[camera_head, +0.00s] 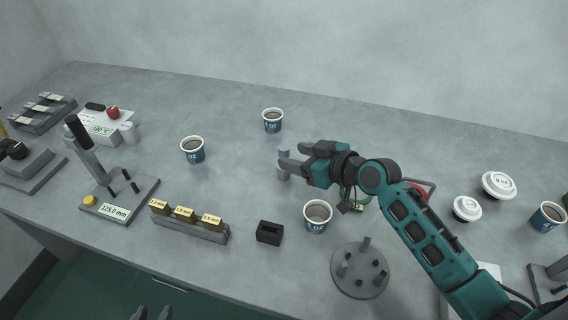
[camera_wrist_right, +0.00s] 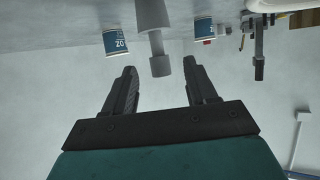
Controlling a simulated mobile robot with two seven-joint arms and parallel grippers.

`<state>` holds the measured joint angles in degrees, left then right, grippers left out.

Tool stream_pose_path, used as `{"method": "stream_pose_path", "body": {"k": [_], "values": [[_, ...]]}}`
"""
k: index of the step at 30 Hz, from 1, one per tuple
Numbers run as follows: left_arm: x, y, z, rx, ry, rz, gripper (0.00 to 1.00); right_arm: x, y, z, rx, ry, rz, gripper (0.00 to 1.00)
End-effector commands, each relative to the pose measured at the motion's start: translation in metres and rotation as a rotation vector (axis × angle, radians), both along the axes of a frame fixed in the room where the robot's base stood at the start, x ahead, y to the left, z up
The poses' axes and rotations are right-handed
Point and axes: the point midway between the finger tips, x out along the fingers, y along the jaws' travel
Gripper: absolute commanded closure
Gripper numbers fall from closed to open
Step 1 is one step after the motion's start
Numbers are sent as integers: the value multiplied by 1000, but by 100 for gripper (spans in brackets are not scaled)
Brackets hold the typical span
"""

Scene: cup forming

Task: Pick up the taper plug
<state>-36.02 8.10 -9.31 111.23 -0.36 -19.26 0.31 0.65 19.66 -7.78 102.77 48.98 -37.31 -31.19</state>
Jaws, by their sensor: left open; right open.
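The taper plug is a grey stepped cylinder with a narrow neck; in the right wrist view the plug (camera_wrist_right: 152,18) lies just beyond and between my fingertips. In the head view the grey plug (camera_head: 283,171) is at the tip of my right gripper (camera_head: 298,158), partly merged with the grey fingers. My right gripper (camera_wrist_right: 160,64) is open, with a clear gap on both sides of the plug's end and no visible grip. My left gripper (camera_head: 152,312) shows only its two separated fingertips at the bottom edge of the head view, open and empty.
Paper cups stand around the right gripper: one (camera_head: 272,121) behind, one (camera_head: 193,150) to the left, one (camera_head: 317,216) in front. A round pegged base (camera_head: 360,271) and a black block (camera_head: 269,232) are nearer the front edge. White lids (camera_head: 467,208) lie right of my arm.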

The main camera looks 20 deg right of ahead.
Motion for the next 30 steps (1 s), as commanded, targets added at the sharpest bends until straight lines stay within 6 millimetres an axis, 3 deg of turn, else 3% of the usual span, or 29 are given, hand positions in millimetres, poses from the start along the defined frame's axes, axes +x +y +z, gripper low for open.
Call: {"method": "stream_pose_path", "body": {"k": [18,26,30], "values": [[0,1,-6,3,1,0,57,51,30,-24,1,0,0,43],[2,1,-4,2,-4,-1,57,53,31,-26,-1,1,0,43],[3,1,-3,2,-6,-1,57,53,31,-26,-1,1,0,54]]}}
